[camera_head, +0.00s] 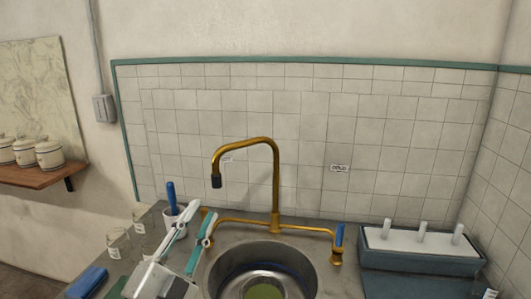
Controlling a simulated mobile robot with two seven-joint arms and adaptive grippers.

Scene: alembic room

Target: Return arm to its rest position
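My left gripper (199,214) is at the lower left of the head view, over the counter just left of the sink. One finger looks white and the other teal, and they stand apart with nothing seen between them. The gripper is in front of a small white cup (173,214) with a blue-handled thing in it, and partly covers it. I cannot tell whether it touches the cup. My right gripper and arm are not in view.
A round metal sink (218,270) holds something green. A brass faucet (276,190) rises behind it. A blue-grey tub with a white rack (420,243) stands at the right. Clear glasses (118,243) stand at the left. A wooden shelf (40,174) holds white jars.

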